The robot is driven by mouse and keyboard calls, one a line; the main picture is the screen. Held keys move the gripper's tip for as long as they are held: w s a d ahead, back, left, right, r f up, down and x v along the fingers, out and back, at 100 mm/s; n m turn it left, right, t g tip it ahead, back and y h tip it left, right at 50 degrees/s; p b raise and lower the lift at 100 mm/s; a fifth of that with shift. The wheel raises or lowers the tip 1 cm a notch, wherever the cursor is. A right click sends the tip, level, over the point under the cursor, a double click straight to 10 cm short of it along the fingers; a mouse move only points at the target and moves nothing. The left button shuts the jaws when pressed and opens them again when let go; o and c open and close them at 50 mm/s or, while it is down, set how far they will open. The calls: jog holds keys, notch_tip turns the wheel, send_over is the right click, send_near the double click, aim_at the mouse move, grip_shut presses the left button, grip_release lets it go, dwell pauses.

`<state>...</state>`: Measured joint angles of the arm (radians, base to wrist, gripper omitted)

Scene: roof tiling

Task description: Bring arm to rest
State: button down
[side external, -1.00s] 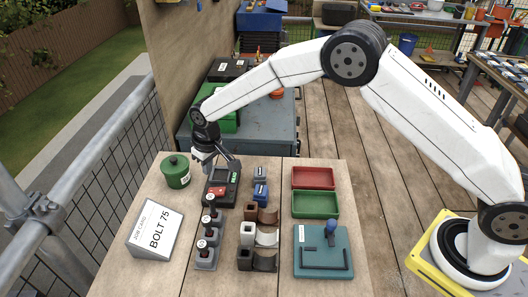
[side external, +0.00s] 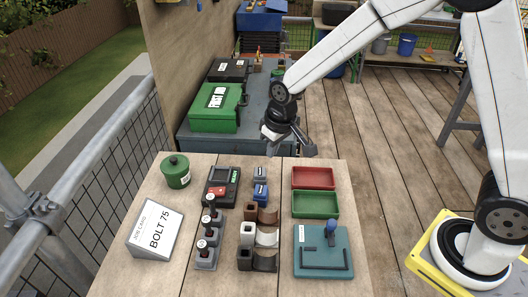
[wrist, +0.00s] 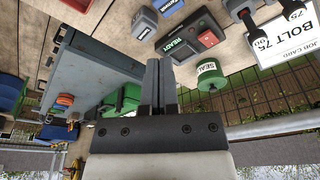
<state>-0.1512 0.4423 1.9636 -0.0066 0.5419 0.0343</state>
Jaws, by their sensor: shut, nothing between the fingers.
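My gripper (side external: 290,148) is raised above the back edge of the work table (side external: 132,272) in the side view. In the wrist view my gripper's fingers (wrist: 160,72) are together with nothing between them. The READY device (side external: 222,187), black with a red button, stands on the table to the left of and below my gripper; it also shows in the wrist view (wrist: 195,35). My gripper is apart from everything on the table.
A green tin (side external: 176,171) and a BOLT 75 job card (side external: 155,232) stand at the left. Red (side external: 314,178) and green (side external: 316,204) trays and a teal jig (side external: 310,262) lie at the right. Behind is a grey bench with a green case (side external: 212,108).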

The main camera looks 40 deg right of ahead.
jog(key=s+d, duration=0.3)
jog(key=s, duration=0.5)
jog(key=s+d+m, duration=0.1)
jog(key=s+d, duration=0.2)
jog(key=s, duration=0.5)
jog(key=shift+d+r, duration=0.35)
jog(key=shift+r, duration=0.05)
